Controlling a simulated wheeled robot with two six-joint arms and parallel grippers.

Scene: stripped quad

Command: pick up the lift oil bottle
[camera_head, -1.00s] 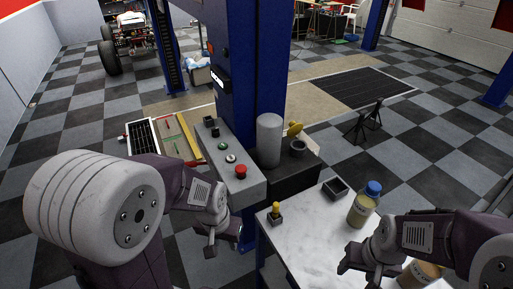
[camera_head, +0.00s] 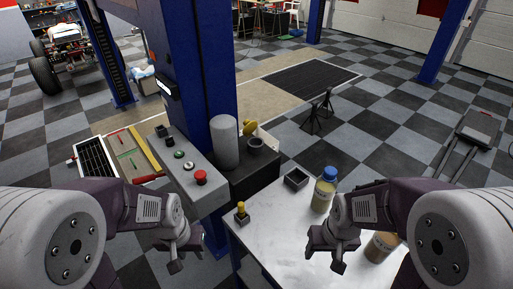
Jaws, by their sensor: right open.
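The likely lift oil bottle (camera_head: 323,194), clear with yellowish contents and a blue cap, stands upright on the white bench (camera_head: 283,225). My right gripper (camera_head: 324,256) is open and empty, in front of the bottle and apart from it, over the bench. A brown jar (camera_head: 381,247) stands on the bench to the right, partly hidden by my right arm. My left gripper (camera_head: 190,258) hangs left of the bench with nothing seen in it; its jaw opening is too unclear to judge.
A small dark tray (camera_head: 296,179) and a yellow-knobbed piece (camera_head: 241,213) sit on the bench. Behind stand a grey control box with a red button (camera_head: 200,177), a grey cylinder (camera_head: 224,142) and a blue post (camera_head: 196,70). Jack stands (camera_head: 318,112) are on the floor.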

